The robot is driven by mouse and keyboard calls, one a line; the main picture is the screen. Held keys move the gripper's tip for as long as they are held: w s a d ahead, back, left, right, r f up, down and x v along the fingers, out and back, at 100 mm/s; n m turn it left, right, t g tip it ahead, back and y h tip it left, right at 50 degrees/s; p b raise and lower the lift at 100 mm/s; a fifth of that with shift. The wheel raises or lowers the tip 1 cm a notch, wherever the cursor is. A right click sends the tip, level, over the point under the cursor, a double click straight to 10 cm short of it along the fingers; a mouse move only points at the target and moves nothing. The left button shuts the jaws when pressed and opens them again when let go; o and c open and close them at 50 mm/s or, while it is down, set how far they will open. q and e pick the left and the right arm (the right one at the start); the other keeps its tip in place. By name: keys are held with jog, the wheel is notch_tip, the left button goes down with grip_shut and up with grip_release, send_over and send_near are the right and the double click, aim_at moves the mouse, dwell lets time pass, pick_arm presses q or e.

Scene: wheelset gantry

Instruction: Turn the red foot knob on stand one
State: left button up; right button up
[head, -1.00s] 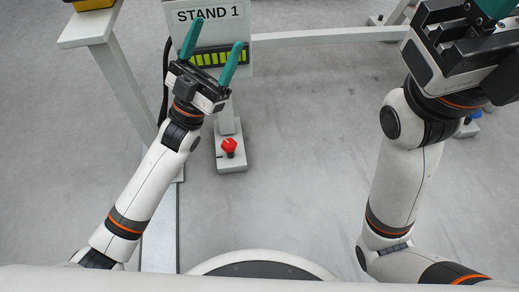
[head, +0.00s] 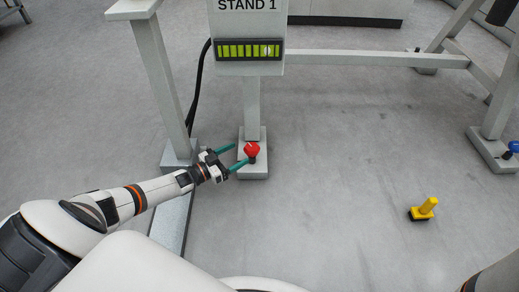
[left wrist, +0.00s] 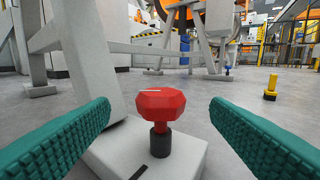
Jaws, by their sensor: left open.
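The red foot knob (head: 252,150) sits on the pale foot plate (head: 253,172) of stand one, under the post below the STAND 1 panel (head: 247,25). In the left wrist view the faceted red knob (left wrist: 160,104) stands on a dark stem, with a white mark on its top. My left gripper (head: 235,157) is low beside the knob, its teal fingers pointing right toward it. In the left wrist view the left gripper (left wrist: 160,135) is open, one finger on each side of the picture, with gaps between both fingers and the knob. My right gripper is out of view.
A pale upright (head: 163,80) and a black cable (head: 199,85) stand left of the stand's post. A yellow knob-like object (head: 424,208) is on the floor at right, and a blue knob (head: 514,147) is on another foot. The floor between is clear.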

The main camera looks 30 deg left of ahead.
aim_at(256, 144)
pick_arm(q)
jog(key=b+x, duration=0.4)
jog(key=x, duration=0.3)
jog(key=shift+w+d+f, duration=0.15)
jog(key=shift+w+f, duration=0.05)
jog(key=shift+w, duration=0.05)
jog(key=shift+w+d+r+b, duration=0.15)
jog(key=shift+w+d+b, duration=0.1)
jog(key=shift+w+b, duration=0.25)
